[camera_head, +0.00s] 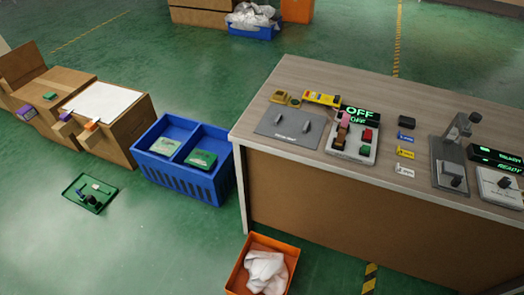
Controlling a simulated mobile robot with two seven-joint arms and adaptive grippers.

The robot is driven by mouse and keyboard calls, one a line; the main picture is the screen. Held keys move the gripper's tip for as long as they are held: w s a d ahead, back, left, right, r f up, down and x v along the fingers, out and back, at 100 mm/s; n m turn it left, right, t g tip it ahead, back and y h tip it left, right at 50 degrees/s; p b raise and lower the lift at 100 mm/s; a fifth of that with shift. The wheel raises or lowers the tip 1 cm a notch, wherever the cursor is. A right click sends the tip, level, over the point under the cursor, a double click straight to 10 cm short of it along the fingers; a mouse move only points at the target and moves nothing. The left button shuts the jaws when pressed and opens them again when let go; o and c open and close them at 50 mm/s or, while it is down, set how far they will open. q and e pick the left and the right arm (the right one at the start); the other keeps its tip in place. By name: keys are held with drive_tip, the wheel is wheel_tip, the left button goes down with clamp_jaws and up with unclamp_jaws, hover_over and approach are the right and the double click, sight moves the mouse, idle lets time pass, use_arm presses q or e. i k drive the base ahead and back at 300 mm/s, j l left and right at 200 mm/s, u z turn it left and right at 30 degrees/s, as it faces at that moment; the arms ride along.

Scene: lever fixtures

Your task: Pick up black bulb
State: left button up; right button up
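No object is clearly recognisable as a black bulb. Small dark things stand on the counter (285,75): a black block (407,122), a rounded dark knob (475,117) atop the grey lever fixture (437,155), a black knob (455,182) lower on that fixture, and another black knob (504,183) on a white plate at the right. They are too small to tell whether one is the bulb. Neither of my grippers is in view.
A blue crate (180,175), cardboard boxes (112,130) and an orange bin (240,277) stand on the floor. Green floor lies open at lower left.

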sight(91, 199)
drive_tip(key=u, duration=1.6)
